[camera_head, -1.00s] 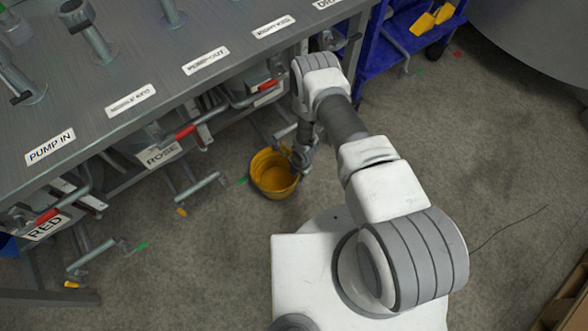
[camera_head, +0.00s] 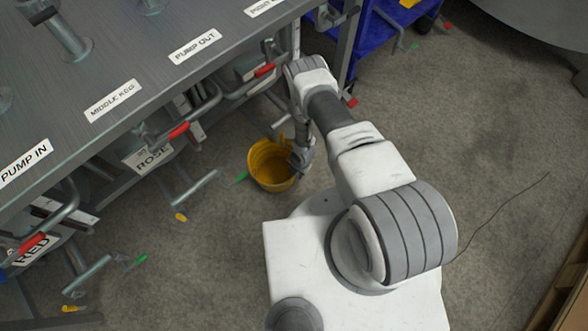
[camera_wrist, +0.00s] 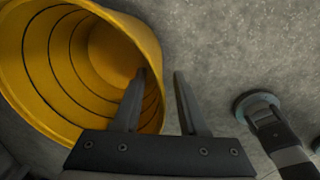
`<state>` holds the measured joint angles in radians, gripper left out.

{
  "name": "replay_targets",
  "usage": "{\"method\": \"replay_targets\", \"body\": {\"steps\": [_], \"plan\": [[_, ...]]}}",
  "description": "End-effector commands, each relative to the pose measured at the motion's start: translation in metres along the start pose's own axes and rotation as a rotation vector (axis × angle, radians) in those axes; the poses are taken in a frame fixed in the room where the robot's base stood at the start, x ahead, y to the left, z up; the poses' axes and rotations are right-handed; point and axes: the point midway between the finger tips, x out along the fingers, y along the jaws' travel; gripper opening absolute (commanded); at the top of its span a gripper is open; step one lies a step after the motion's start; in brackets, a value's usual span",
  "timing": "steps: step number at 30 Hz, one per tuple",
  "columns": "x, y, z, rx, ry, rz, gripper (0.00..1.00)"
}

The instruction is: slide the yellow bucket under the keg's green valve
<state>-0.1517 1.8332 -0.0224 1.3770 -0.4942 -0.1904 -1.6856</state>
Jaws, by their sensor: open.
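The yellow bucket (camera_head: 262,180) stands upright on the concrete floor, just in front of the bench. A green valve handle (camera_head: 241,177) shows close to the left of the bucket, near the pipe below the ROSE sign. My gripper (camera_head: 302,156) is low at the bucket's right side, partly hidden by my arm. In the wrist view my open gripper (camera_wrist: 160,74) has its left finger over the bucket's mouth and its right finger over the floor outside. The bucket's rim (camera_wrist: 158,45) passes between them. I cannot tell whether either finger touches the wall.
The grey bench (camera_head: 120,60) overhangs pipes with red handles (camera_head: 178,131). Another green handle (camera_head: 140,260) is at lower left. A blue rack (camera_head: 385,40) stands at upper right. A round pipe foot (camera_wrist: 256,104) is right of the gripper.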

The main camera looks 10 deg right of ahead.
Motion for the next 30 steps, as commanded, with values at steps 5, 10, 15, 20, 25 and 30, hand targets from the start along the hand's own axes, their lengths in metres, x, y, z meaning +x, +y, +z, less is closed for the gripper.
{"method": "replay_targets", "body": {"steps": [5,10,15,20,25,30], "plan": [[0.0015,-0.0012,0.0001,0.000,0.000,0.000,0.42],[0.0014,-0.0011,0.0000,-0.001,0.000,0.000,0.42],[0.0014,-0.0010,-0.0001,-0.001,0.000,0.000,0.11],[0.0014,-0.0011,-0.0001,-0.001,0.000,0.000,0.00],[0.0014,-0.0012,-0.0002,-0.001,0.000,-0.001,0.00],[0.0014,-0.0012,-0.0001,0.000,0.000,-0.001,0.00]]}}
